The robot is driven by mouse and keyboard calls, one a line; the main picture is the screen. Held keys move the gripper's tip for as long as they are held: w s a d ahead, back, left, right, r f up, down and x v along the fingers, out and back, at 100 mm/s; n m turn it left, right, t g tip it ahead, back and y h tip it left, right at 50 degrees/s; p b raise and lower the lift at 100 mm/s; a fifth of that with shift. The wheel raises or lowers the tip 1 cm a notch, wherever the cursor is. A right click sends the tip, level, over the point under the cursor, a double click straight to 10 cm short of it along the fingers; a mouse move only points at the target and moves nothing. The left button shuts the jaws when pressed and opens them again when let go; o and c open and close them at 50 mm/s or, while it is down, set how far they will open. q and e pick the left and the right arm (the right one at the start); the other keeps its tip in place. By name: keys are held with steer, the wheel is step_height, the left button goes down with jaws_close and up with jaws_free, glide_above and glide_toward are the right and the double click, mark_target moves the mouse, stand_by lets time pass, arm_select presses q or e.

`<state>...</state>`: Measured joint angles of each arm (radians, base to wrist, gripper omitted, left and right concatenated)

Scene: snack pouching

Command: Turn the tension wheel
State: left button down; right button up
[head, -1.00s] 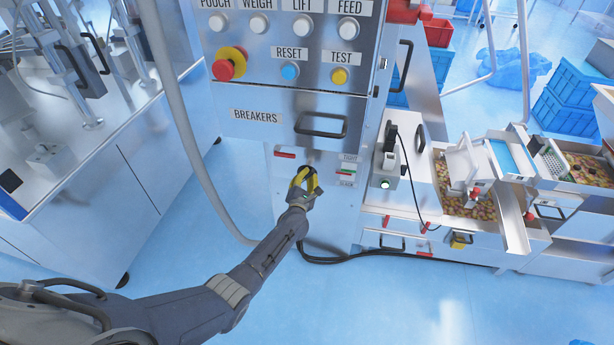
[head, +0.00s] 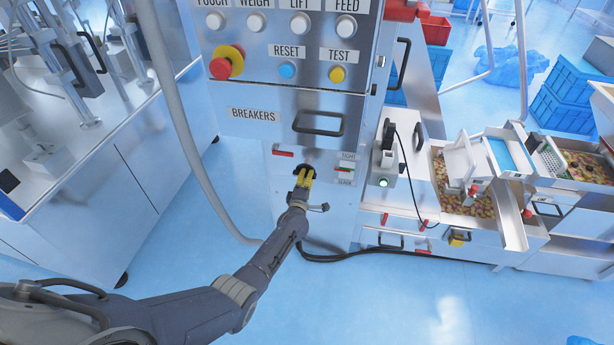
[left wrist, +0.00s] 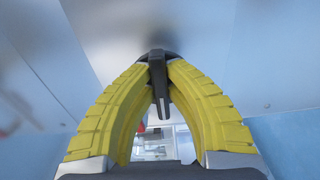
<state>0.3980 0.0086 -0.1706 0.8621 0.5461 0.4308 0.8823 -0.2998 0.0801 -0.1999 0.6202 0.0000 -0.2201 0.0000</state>
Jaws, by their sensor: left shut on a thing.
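The tension wheel (head: 298,166) is a dark round knob low on the steel cabinet front, beside a small gauge (head: 346,168) labelled TIGHT and SLACK. My left gripper (head: 302,174) is at the wheel, its yellow fingers pointing into the panel. In the left wrist view, the yellow fingers (left wrist: 162,65) close on a dark bar of the wheel (left wrist: 158,80), with the round dark hub behind it. The fingers hide part of the wheel. My right gripper is not in view.
Above the wheel are a drawer handle (head: 319,124) and a BREAKERS label. A panel with a red stop button (head: 221,68) is higher up. A grey hose (head: 186,130) hangs at left, and a black cable (head: 350,256) lies below. Blue floor is clear in front.

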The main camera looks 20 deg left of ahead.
arm_select(q)
steer(key=m, duration=0.4)
steer(key=shift+f+m, duration=0.2)
steer(key=shift+m, duration=0.1)
steer(key=shift+a+f+m, duration=0.1)
steer(key=shift+m, duration=1)
steer(key=shift+a+f+m, duration=0.1)
steer(key=shift+m, duration=1)
steer(key=c, duration=1.7)
jaws_free()
steer(key=shift+s, duration=0.1)
steer(key=shift+s+d, duration=0.15)
steer(key=shift+s, duration=1.8)
steer(key=shift+s+d, duration=0.15)
steer(key=shift+s, duration=1.85)
steer(key=shift+s+d, duration=0.15)
steer(key=shift+s, duration=1.8)
